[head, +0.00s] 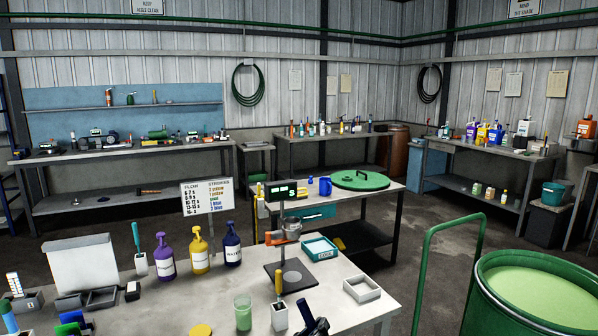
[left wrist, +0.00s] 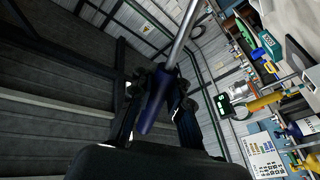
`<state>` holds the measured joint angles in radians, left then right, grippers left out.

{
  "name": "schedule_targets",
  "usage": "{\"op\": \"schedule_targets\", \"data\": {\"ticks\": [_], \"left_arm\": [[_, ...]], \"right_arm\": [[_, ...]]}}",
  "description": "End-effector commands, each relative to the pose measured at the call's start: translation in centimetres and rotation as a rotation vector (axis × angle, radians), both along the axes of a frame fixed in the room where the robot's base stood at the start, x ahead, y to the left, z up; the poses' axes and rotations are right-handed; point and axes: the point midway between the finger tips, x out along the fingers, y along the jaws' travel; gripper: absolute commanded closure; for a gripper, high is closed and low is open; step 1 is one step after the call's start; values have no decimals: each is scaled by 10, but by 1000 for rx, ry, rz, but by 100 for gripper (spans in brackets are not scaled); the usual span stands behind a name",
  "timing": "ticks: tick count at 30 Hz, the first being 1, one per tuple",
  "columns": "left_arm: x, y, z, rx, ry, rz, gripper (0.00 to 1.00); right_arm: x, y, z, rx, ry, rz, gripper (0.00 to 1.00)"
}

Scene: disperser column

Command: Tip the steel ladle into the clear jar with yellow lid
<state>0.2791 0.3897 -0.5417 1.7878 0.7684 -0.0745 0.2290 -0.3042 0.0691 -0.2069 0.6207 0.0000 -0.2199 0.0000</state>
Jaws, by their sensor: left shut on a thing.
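My left gripper (left wrist: 158,88) is shut on the dark blue handle of the steel ladle (left wrist: 182,35). The ladle's shaft runs up out of the left wrist view, so its bowl is hidden. In the head view a dark shape (head: 312,322) at the bottom edge seems to be part of my left gripper with the handle. A clear jar (head: 243,313) with pale green showing in it stands on the near bench, left of that shape. A yellow round lid (head: 200,330) lies left of the jar, cut by the bottom edge. My right gripper is not in view.
A white holder (head: 279,316) with a yellow-handled tool stands between jar and dark shape. Behind are a stand with a display (head: 282,191) and several pump bottles (head: 199,251). A white open tray (head: 362,289) lies right. A green drum (head: 535,298) stands at the right.

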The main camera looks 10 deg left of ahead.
Motion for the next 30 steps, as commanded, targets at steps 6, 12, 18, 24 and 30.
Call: {"op": "schedule_targets", "data": {"ticks": [6, 12, 18, 24, 30], "left_arm": [[73, -1, 77, 356, -168, 3, 100], [137, 24, 165, 626, -258, 73, 100], [169, 53, 227, 757, -271, 142, 100], [179, 66, 251, 798, -267, 171, 100], [180, 68, 253, 803, -266, 175, 100]], "right_arm": [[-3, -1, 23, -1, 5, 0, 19], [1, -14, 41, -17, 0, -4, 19], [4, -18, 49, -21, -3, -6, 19], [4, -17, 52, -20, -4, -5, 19], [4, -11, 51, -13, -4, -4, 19]]}}
